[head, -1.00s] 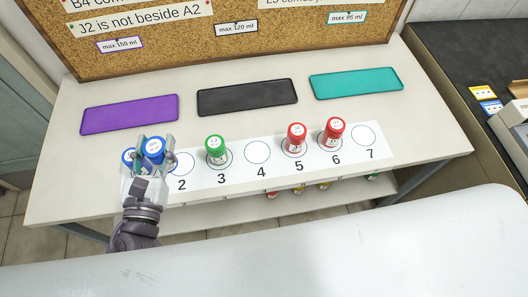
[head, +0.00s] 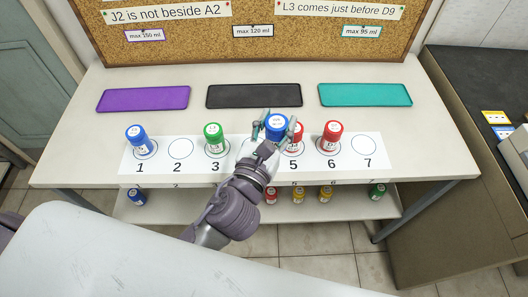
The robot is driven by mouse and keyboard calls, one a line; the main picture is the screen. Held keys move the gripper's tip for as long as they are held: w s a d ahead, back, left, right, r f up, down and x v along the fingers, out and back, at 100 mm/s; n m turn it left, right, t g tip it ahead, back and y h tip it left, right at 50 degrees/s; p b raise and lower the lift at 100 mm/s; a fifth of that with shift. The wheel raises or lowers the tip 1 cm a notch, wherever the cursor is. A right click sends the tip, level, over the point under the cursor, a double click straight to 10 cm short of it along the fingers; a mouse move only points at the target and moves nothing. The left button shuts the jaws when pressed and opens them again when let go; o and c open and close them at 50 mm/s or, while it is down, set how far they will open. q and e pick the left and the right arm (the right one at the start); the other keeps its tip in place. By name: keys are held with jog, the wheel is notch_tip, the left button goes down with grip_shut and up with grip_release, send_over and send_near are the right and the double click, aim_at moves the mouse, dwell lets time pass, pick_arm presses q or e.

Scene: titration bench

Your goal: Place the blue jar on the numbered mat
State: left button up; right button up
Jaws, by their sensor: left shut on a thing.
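A blue jar (head: 276,125) with a white-labelled lid is held in my left gripper (head: 276,135), over the area of circle 4 on the numbered mat (head: 198,165). The gripper and jar hide circle 4, so I cannot tell whether the jar touches the mat. Another blue jar (head: 136,139) stands on circle 1, a green jar (head: 213,138) on circle 3, a red jar (head: 297,138) on circle 5, partly hidden by the gripper, and another red jar (head: 331,136) on circle 6. Circles 2 and 7 are empty. My right gripper is not in view.
Purple (head: 146,99), black (head: 254,96) and teal (head: 365,95) trays lie empty behind the mat. A corkboard (head: 250,45) with notes stands at the back. A lower shelf (head: 225,205) holds several small jars. A dark counter (head: 470,130) is at the right.

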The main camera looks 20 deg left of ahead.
pick_arm(q)
jog(key=shift+m+h, duration=0.4)
jog(key=shift+h, duration=0.2)
jog(key=shift+w+a+f+b, duration=0.65)
jog(key=shift+w+a+f, duration=0.45)
jog(key=shift+f, duration=0.8)
jog(key=shift+w+a+f+b, duration=0.65)
jog(key=shift+w+a+f, duration=0.45)
jog(key=shift+f, duration=0.8)
jog(key=shift+w+a+f+b, duration=0.75)
jog(key=shift+a+f, duration=0.6)
jog(key=shift+f, duration=0.55)
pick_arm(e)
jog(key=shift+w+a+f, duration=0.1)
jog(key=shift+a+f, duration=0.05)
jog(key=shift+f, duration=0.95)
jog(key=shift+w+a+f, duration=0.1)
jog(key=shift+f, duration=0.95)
pick_arm(q)
jog(key=shift+w, duration=0.1)
jog(key=shift+f, duration=0.15)
jog(key=o, duration=1.1)
jog(key=shift+o, duration=0.4)
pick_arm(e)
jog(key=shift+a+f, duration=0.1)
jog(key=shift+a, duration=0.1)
